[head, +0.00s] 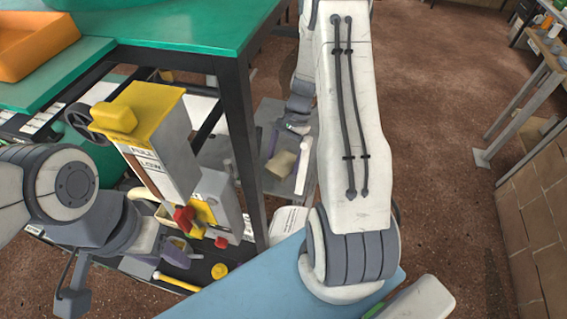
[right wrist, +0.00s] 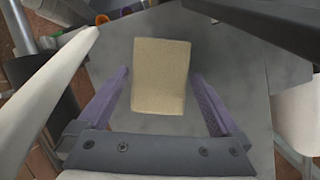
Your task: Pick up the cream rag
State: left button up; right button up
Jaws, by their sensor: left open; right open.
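The cream rag (right wrist: 160,72) looks like a folded, thick block on a grey surface (right wrist: 235,90) in the right wrist view. It also shows small in the head view (head: 280,164), beyond the dark table leg. My right gripper (right wrist: 160,90) is open, with its purple fingers one on each side of the rag's near part and gaps between. How far the fingertips are above the surface is hard to tell. My left gripper (head: 180,252) is open and apart from the rag, in front of the yellow and grey machine (head: 155,140) at lower left.
A green-topped table (head: 190,22) with an orange tray (head: 35,40) stands at upper left; its dark leg (head: 240,130) is close to the rag. A yellow-handled tool (head: 175,283) lies at lower left.

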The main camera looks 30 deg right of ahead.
jog(key=shift+f, duration=0.25)
dwell(0.3)
jog(key=c, duration=1.3)
jog(key=shift+o, duration=0.2)
jog(key=shift+r, duration=0.2)
